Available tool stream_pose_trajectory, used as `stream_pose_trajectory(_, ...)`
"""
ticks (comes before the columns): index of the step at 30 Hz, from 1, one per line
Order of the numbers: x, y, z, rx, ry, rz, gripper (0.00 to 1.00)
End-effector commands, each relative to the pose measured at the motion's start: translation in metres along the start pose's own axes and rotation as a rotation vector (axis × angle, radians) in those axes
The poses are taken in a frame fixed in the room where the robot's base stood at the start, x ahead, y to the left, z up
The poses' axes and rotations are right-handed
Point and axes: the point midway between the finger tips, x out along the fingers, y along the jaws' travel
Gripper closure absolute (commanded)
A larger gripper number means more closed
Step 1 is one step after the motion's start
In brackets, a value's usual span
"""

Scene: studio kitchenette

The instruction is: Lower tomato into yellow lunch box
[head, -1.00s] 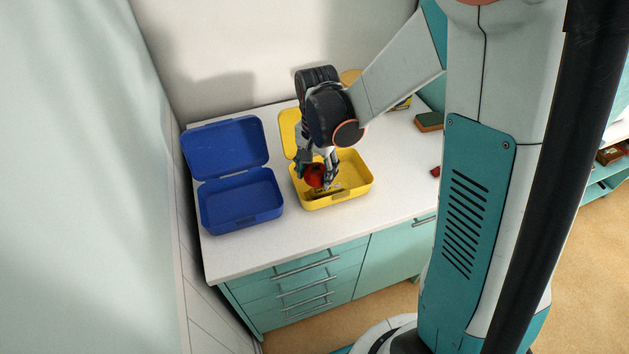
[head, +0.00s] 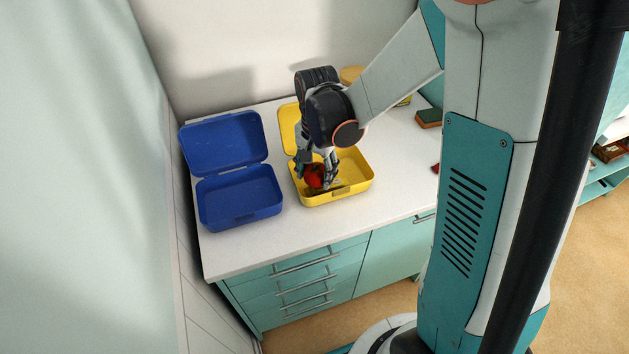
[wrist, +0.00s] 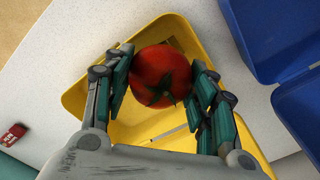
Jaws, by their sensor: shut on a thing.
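The red tomato (head: 314,176) is between the fingers of my gripper (head: 317,178), which is shut on it. In the wrist view the tomato (wrist: 160,76) shows its green stem, with a finger of my gripper (wrist: 162,92) on each side. The yellow lunch box (head: 345,191) stands open on the counter, its lid raised at the back. The tomato is over the left part of the box's base. In the wrist view the yellow box (wrist: 75,98) lies behind the tomato. I cannot tell whether the tomato touches the box floor.
An open blue lunch box (head: 240,212) stands close to the left of the yellow one. A green and brown block (head: 429,118) and a small red item (head: 435,168) lie to the right. The white counter (head: 290,235) is clear in front.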

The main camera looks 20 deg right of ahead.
Motion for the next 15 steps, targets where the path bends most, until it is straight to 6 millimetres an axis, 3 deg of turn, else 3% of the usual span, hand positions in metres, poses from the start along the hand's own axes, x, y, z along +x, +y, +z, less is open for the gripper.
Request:
stream_pose_trajectory(11,0.0029,-0.0001,0.0000,0.000,0.000,0.000,0.74)
stream_pose_trajectory(12,0.0029,0.0000,0.0000,0.000,0.000,0.000,0.44)
stream_pose_trajectory(15,0.0029,-0.0001,0.0000,0.000,0.000,0.000,0.25)
